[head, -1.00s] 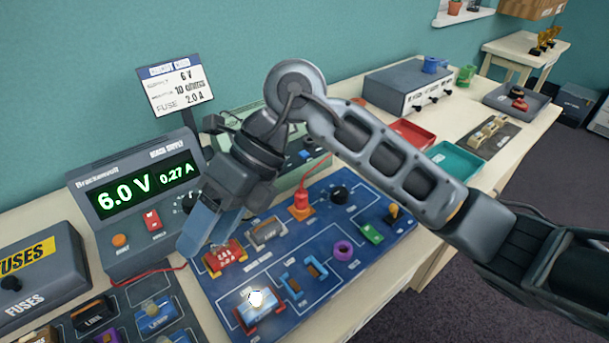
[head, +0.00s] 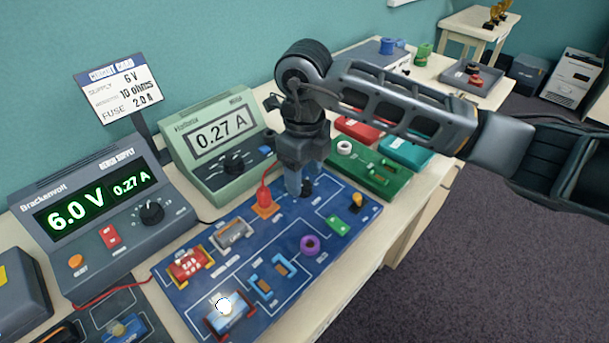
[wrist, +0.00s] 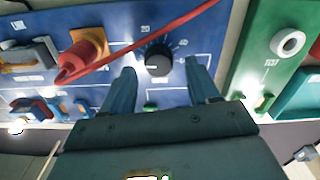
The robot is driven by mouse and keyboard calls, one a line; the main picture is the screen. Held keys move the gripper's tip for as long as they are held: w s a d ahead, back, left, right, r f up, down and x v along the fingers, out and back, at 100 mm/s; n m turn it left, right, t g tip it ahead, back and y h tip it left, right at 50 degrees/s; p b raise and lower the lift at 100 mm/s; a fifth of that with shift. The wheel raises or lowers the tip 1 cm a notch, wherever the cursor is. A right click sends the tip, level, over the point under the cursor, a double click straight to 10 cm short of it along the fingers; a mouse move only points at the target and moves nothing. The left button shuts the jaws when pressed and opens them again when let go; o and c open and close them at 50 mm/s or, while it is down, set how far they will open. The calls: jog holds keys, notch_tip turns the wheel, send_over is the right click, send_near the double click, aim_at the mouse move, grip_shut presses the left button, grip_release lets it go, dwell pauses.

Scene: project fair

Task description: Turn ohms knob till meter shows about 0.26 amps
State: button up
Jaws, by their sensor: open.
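The black ohms knob (wrist: 158,62) sits on the blue circuit board (head: 203,298), with a printed scale around it. In the wrist view my gripper (wrist: 160,78) is open, with one blue finger on each side of the knob. I cannot tell whether the fingers touch it. In the head view my gripper (head: 300,192) points down over the board's far right part and mostly hides the knob. The green meter (head: 221,136) behind the board reads 0.27 A.
The bench supply (head: 92,205) at left shows 6.0 V and 0.27 A. A red plug (head: 264,196) with a red lead stands left of my gripper. The lamp (head: 224,308) at the board's front is lit. A green board (head: 385,180) lies to the right.

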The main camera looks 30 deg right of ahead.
jog(key=shift+f, duration=0.95)
jog(key=c, duration=1)
jog(key=shift+m, duration=0.8)
jog(key=o, duration=1)
jog(key=shift+r, duration=0.1)
